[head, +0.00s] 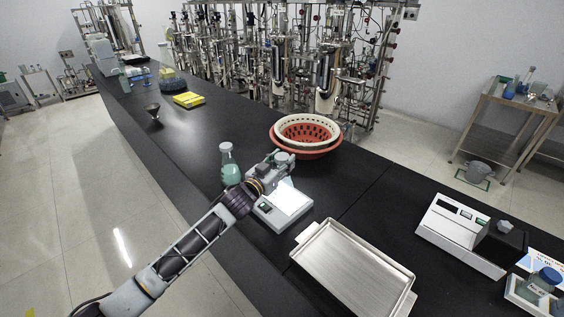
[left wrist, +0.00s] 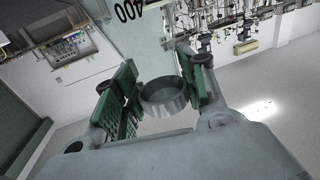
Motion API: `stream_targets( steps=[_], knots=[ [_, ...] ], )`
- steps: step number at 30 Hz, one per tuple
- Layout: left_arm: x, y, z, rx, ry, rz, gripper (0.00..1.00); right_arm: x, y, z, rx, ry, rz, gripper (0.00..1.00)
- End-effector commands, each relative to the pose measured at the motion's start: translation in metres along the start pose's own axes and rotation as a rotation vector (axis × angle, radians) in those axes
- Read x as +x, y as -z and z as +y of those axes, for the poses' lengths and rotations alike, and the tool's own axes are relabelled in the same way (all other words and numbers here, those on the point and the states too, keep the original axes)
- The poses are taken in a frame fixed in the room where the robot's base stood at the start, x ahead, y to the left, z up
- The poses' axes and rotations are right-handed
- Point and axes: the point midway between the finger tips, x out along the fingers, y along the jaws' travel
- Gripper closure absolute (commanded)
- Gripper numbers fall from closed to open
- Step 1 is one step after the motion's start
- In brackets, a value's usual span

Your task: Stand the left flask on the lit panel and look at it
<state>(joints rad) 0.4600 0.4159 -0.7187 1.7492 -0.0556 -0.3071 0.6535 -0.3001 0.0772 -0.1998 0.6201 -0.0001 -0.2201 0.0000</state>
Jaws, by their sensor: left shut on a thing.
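A flask with a grey cap (head: 285,158) is held over the lit panel (head: 284,207), a white box with a bright top. My left gripper (head: 274,164) is shut on this flask at its cap. In the left wrist view the round grey cap (left wrist: 163,98) sits between the green finger pads, with clear glass marked "400" beyond it. In the head view the gripper hides much of this flask, so I cannot tell whether its base touches the panel. A second flask (head: 229,172), with teal liquid, stands upright on the bench to the left of the panel.
A metal tray (head: 352,272) lies to the right of the panel. A red basket with a cream rim (head: 307,146) stands behind it. A white instrument (head: 449,232) is farther right.

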Motion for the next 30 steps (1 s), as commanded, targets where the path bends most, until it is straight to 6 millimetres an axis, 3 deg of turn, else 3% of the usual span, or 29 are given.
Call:
stream_targets(
  steps=[8,9,14,30],
  knots=[
    [0.0002,-0.0002,0.0002,-0.001,-0.001,0.003,1.0,0.001,-0.0001,0.0002,0.0,0.0,0.0,1.0],
    [0.0001,-0.0022,0.0001,-0.001,0.0,0.0,0.56,0.001,-0.0001,0.0002,0.0,0.0,0.0,1.0],
    [0.0001,-0.0019,0.0,-0.001,0.0,0.0,0.37,0.0008,-0.0002,0.001,-0.001,-0.001,0.0,1.0],
    [-0.0038,-0.0002,-0.0001,-0.001,0.0,-0.001,0.37,0.0005,-0.0008,0.0041,-0.002,-0.004,-0.001,1.0]
  ],
)
